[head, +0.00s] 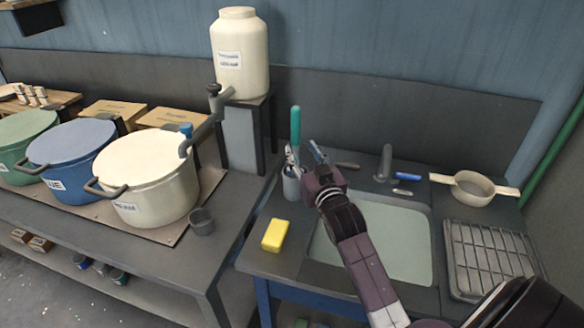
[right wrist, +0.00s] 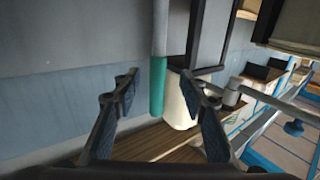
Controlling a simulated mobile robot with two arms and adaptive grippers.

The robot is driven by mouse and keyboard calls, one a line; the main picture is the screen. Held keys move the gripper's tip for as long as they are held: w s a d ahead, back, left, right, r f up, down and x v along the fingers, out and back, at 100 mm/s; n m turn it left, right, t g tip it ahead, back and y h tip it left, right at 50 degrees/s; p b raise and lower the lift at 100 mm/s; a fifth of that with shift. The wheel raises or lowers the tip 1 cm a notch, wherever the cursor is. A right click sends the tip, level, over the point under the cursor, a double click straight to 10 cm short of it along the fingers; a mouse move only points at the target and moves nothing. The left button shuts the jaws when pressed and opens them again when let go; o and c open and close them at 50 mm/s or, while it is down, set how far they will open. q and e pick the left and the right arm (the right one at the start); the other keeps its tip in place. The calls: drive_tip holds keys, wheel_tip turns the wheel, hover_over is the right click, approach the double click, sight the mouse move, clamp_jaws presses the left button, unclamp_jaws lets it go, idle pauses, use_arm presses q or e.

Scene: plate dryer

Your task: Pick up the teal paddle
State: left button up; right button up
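The teal paddle (head: 295,125) stands upright in a small grey holder (head: 291,184) on the counter left of the sink, its teal handle end up. My right gripper (head: 304,154) is open, with its two fingers spread near the paddle, just below the teal part in the head view. In the right wrist view the teal handle (right wrist: 158,86) appears between the two spread fingers (right wrist: 159,80). No contact shows; how far the handle lies beyond the fingertips is hard to tell. The paddle's lower end is hidden in the holder. My left gripper is not in view.
A sink (head: 410,235) lies under my right arm, with a drying rack (head: 490,260) to its right. A yellow sponge (head: 275,235) lies at the counter's front left. A strainer (head: 472,188) sits behind the rack. Large pots, including a cream one (head: 150,180), stand left.

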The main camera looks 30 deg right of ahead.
sight(298, 138)
drive_tip(key=shift+w+d+r, duration=0.2)
drive_tip(key=shift+w, duration=0.2)
drive_tip(key=shift+w+r, duration=0.15)
drive_tip(key=shift+w+d+r+p, duration=0.15)
drive_tip(key=shift+w+r+p, duration=0.05)
drive_tip(key=shift+w+p, duration=0.25)
drive_tip(key=p+x, duration=0.1)
drive_tip(key=x, duration=0.2)
drive_tip(key=shift+w+d+f, duration=0.1)
drive_tip(key=shift+w+d, duration=0.05)
drive_tip(key=shift+d, duration=0.05)
drive_tip(key=shift+w+d, duration=0.1)
drive_tip(key=shift+w, duration=0.5)
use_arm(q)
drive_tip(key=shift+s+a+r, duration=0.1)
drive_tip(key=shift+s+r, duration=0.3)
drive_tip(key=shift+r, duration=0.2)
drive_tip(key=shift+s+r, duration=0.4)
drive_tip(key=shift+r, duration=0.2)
use_arm(e)
clamp_jaws()
